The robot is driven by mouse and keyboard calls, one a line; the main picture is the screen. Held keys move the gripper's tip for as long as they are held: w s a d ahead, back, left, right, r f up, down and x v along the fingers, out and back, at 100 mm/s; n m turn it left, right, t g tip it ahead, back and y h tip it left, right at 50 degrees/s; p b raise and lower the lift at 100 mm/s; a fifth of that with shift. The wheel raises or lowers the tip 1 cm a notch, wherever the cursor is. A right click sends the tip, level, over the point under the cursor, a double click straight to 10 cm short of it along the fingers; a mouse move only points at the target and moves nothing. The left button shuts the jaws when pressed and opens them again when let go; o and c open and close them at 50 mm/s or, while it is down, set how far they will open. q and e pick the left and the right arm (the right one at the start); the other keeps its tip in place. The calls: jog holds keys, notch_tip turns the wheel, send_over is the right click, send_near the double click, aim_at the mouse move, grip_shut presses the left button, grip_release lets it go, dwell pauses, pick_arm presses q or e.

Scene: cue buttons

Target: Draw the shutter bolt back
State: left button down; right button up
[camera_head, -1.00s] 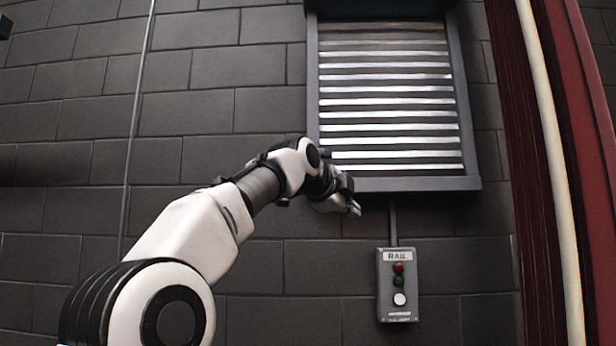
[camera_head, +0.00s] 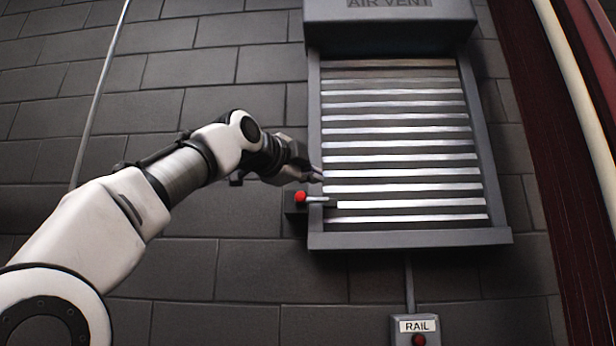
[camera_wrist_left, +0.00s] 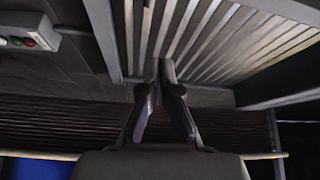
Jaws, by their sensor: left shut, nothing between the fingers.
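The slatted shutter (camera_head: 400,140) hangs on the wall in a grey frame and also fills the top of the left wrist view (camera_wrist_left: 215,35). The bolt (camera_head: 317,199) sticks out at the frame's lower left, with a red knob (camera_head: 301,197) on its left end; its right end lies over the slats. My left gripper (camera_head: 318,175) is just above the bolt at the frame's left edge, apart from the knob. Its fingers (camera_wrist_left: 160,75) are closed together with nothing between them. I cannot make out the bolt in the wrist view. My right gripper is not in view.
A grey hood (camera_head: 390,22) marked AIR VENT juts out above the shutter.

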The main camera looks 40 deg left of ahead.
aim_at(301, 195)
pick_arm(q)
jog(key=w+a+p, duration=0.1)
jog(key=w, duration=0.1)
jog(key=w+a+f+p, duration=0.1)
jog(key=w+a, duration=0.1)
jog(key=w+a+p, duration=0.2)
jog(key=shift+w+a+f, duration=0.2)
jog(key=shift+w+a, duration=0.05)
jog(key=shift+s+a, duration=0.15)
jog(key=shift+a, duration=0.05)
jog(key=shift+s+a+b, duration=0.55)
jog(key=shift+s+a, duration=0.2)
jog(key=shift+a, duration=0.05)
jog(key=shift+a+r, duration=0.1)
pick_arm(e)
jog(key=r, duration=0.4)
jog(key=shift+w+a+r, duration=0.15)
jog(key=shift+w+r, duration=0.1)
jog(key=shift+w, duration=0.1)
